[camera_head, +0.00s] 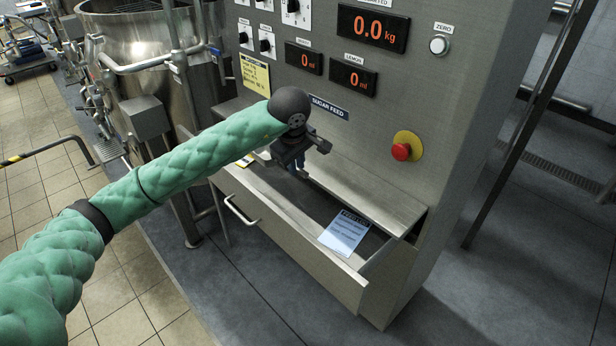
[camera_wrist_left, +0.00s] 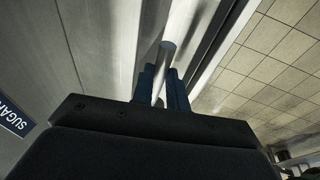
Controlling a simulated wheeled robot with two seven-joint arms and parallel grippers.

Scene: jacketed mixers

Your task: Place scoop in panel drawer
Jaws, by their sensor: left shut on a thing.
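The panel drawer (camera_head: 290,240) is pulled open below the control panel, its bar handle on the front. A printed sheet (camera_head: 344,232) lies at its right end. My left gripper (camera_head: 298,174) is over the left part of the open drawer, pointing down. In the left wrist view its blue fingers (camera_wrist_left: 164,92) are shut on a shiny metal rod, which looks like the handle of the scoop (camera_wrist_left: 166,55). The rest of the scoop cannot be made out, and in the head view the gripper hides it. My right gripper is not in view.
The steel control panel (camera_head: 440,85) rises right behind the drawer, with a red stop button (camera_head: 401,152) and a ledge (camera_head: 375,195) overhanging the drawer's back. A steel mixer vessel (camera_head: 150,60) stands at the left. The floor in front is clear.

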